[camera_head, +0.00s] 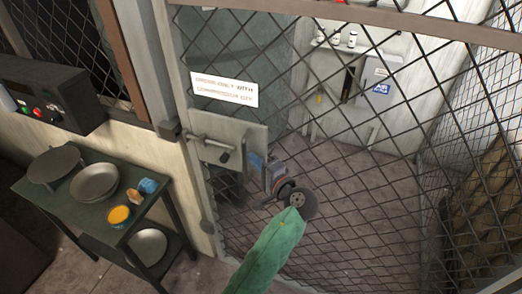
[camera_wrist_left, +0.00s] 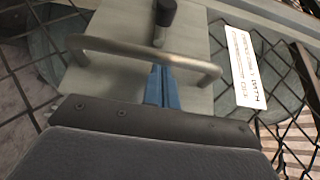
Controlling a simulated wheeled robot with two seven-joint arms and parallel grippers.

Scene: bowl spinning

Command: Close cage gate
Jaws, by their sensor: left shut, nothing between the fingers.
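The cage gate (camera_head: 345,150) is a dark mesh panel in a metal frame. Its pale latch plate (camera_head: 250,150), with a bar handle (camera_head: 206,138) and dark knob (camera_head: 224,157), stands beside the post on the left. I cannot tell whether a gap remains there. My left gripper (camera_head: 257,163) has blue fingers, shut and empty, at the plate's right edge. In the left wrist view, the fingers (camera_wrist_left: 159,86) point at the plate, close to the curved bar handle (camera_wrist_left: 150,52); contact is unclear. My right gripper is out of view.
A dark green table (camera_head: 165,203) at the left holds pans, a yellow-filled cup and a blue item. A control box (camera_head: 50,92) with buttons sits above it. A white sign (camera_head: 224,89) hangs on the mesh. Behind the mesh are a white cabinet and open floor.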

